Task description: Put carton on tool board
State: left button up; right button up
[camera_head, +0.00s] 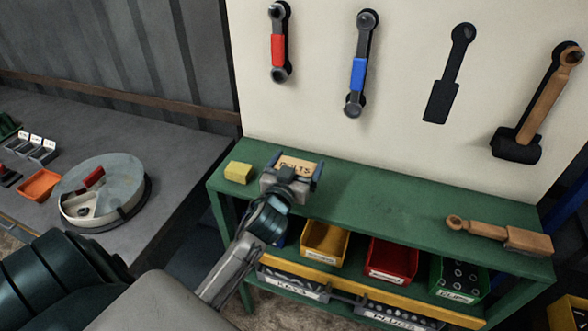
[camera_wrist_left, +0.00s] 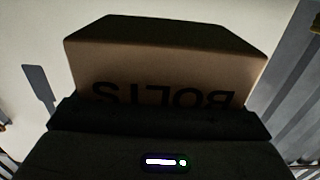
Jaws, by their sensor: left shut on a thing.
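The carton (camera_head: 297,164) is a small brown box marked "BOLTS". My left gripper (camera_head: 290,178) is shut on it at the left part of the green shelf top (camera_head: 370,205). In the left wrist view the carton (camera_wrist_left: 165,68) fills the middle, its lettering upside down, between the dark jaws. I cannot tell whether the carton touches the green top. The cream tool board (camera_head: 410,70) rises behind the green top, with tools and dark tool outlines on it. My right gripper is not in view.
A yellow block (camera_head: 238,172) lies left of the carton. A wooden-handled tool (camera_head: 500,235) lies at the right of the green top, whose middle is clear. Yellow (camera_head: 325,243) and red (camera_head: 391,260) bins sit below. A round tray (camera_head: 103,190) stands on the grey bench.

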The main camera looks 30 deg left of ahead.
aim_at(293, 166)
pick_arm(q)
jog(key=w+a, duration=0.2)
jog(key=a, duration=0.1)
jog(key=shift+w+f, duration=0.15)
jog(key=shift+w, duration=0.15)
jog(key=shift+f, duration=0.15)
notch_tip(293, 166, down, 3)
jog(key=b, duration=0.3)
jog(key=shift+d+f, duration=0.1)
jog(key=shift+f, duration=0.05)
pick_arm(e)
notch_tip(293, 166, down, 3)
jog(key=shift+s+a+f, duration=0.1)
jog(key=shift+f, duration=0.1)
pick_arm(q)
jog(key=o, duration=1.1)
jog(key=shift+f, duration=0.1)
jog(key=shift+c, duration=0.2)
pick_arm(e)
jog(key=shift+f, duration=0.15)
